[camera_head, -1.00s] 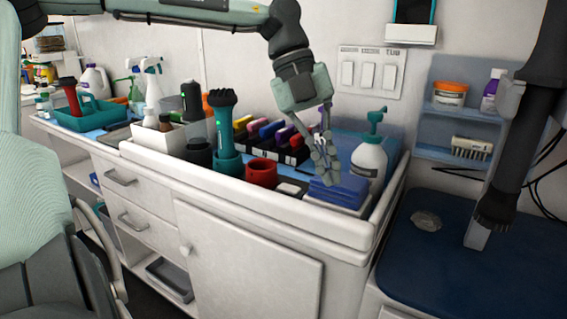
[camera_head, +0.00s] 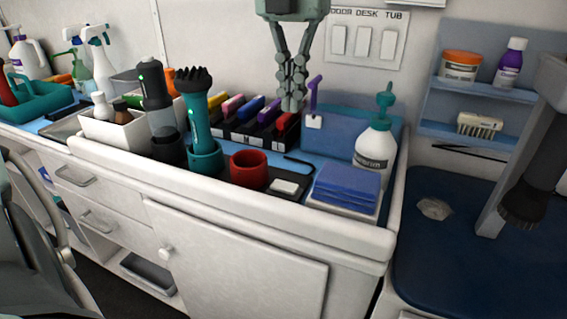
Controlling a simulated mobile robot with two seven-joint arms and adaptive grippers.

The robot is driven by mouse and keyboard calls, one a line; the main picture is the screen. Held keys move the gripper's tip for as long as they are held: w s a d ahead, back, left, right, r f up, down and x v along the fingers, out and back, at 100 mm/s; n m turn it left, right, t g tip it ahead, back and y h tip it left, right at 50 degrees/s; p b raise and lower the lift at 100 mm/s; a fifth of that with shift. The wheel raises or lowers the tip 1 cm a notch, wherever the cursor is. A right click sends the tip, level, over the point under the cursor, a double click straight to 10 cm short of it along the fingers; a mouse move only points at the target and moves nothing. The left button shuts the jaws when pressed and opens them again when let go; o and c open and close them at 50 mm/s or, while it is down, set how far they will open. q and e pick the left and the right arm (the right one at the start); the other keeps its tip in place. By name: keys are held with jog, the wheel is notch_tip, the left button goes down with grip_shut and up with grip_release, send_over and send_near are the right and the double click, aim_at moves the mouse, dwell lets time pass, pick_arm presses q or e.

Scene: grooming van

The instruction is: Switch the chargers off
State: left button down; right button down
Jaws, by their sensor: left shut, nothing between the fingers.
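A white wall panel (camera_head: 369,14) has labels reading partly "DOOR DESK TUB" above three white rocker switches: left switch (camera_head: 338,40), middle switch (camera_head: 363,43) and right switch (camera_head: 388,45). A black handheld tool (camera_head: 154,85) stands in a black charging cup (camera_head: 169,148), and a teal tool (camera_head: 195,110) stands in a teal cup (camera_head: 206,158). Both tools show a small green light. My left gripper (camera_head: 291,104) is shut and empty, pointing down, left of and below the switches, in front of the colored row. My right gripper is not in view.
A colored row in a black rack (camera_head: 245,143), a red cup (camera_head: 249,169), a blue stack (camera_head: 346,190), a white pump bottle (camera_head: 374,148) and a purple-handled tool (camera_head: 313,100) crowd the counter. Shelves (camera_head: 480,90) and a dark dryer-like nozzle (camera_head: 525,203) stand at right.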

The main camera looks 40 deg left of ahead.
aim_at(290, 187)
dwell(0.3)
pick_arm(q)
notch_tip(290, 187, down, 13)
jog(key=shift+f, duration=0.5)
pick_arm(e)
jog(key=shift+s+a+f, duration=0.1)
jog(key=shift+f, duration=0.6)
